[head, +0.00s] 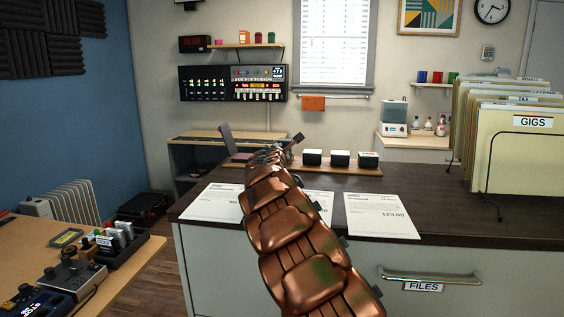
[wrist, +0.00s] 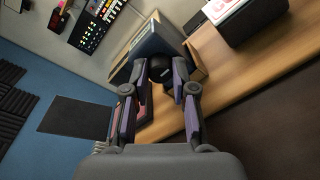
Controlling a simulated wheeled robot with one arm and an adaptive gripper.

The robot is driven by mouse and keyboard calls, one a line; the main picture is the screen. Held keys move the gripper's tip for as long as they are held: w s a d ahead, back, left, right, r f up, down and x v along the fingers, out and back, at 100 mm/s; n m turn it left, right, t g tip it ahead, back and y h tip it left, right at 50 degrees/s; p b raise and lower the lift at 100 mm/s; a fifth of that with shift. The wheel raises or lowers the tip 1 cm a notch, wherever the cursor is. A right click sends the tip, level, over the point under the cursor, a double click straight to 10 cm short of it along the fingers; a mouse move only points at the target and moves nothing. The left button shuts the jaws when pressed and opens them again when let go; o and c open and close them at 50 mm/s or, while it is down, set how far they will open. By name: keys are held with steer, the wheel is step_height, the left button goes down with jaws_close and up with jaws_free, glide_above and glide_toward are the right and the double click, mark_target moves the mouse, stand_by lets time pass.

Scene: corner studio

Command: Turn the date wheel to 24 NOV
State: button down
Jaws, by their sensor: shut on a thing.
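In the wrist view my gripper (wrist: 160,77) has both fingers closed in on a dark, rounded piece (wrist: 160,66) with a small pale mark. This piece seems to be the date wheel or its knob; no date can be read on it. In the head view my copper-coloured arm reaches over the dark counter to the wooden stamp rack (head: 300,168) and hides the held piece and most of the gripper. Several black stamp blocks stand on the rack, such as one (head: 340,158) right of my arm. A large black block with a red and white top (wrist: 247,22) shows in the wrist view.
White invoice sheets (head: 382,216) lie on the counter (head: 440,222) in front of the rack. A file holder (head: 515,150) stands at the right. The counter between sheets and files is clear.

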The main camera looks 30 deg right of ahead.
steer(key=m+b, duration=0.2)
steer(key=m, duration=0.1)
steer(key=m+b, duration=0.1)
steer(key=b, duration=0.1)
steer(key=shift+f+t, duration=0.3)
steer(key=shift+s+d+r+m+y+b, duration=0.1)
steer(key=shift+m+y+b, duration=0.3)
steer(key=shift+m, duration=0.3)
steer(key=shift+r, duration=0.1)
steer(key=c, duration=0.9)
jaws_free()
